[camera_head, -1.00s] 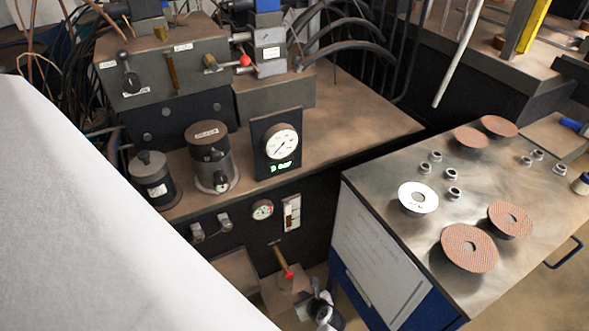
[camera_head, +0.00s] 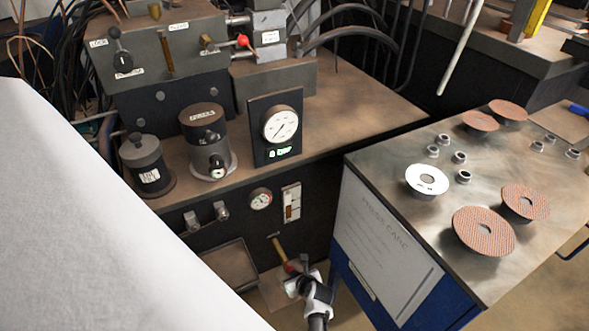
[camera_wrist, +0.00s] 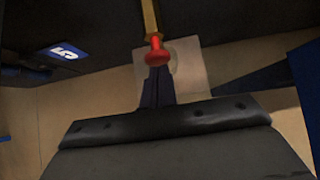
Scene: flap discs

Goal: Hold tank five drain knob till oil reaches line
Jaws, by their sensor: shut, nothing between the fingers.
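The drain knob (camera_head: 289,267) is red, on the end of a brass lever (camera_head: 278,248) low on the dark tank front. The knob (camera_wrist: 155,48) also shows in the wrist view, with the brass lever rising above it. My gripper (camera_head: 294,276) is shut and empty, just below the knob in the head view. In the wrist view its dark fingertips (camera_wrist: 157,78) overlap the knob's lower edge; I cannot tell whether they touch it. A blue label with a white 5 (camera_wrist: 64,51) is on the dark panel. A sight gauge (camera_head: 292,202) has a brownish lower part; its line is too small to read.
A steel-topped cart (camera_head: 385,172) with flap discs (camera_head: 484,231) and several metal nuts stands right of the tank. A round dial (camera_head: 260,199) sits beside the gauge. A larger dial (camera_head: 280,124) stands on the bench above. A pale surface (camera_head: 80,220) covers the lower left.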

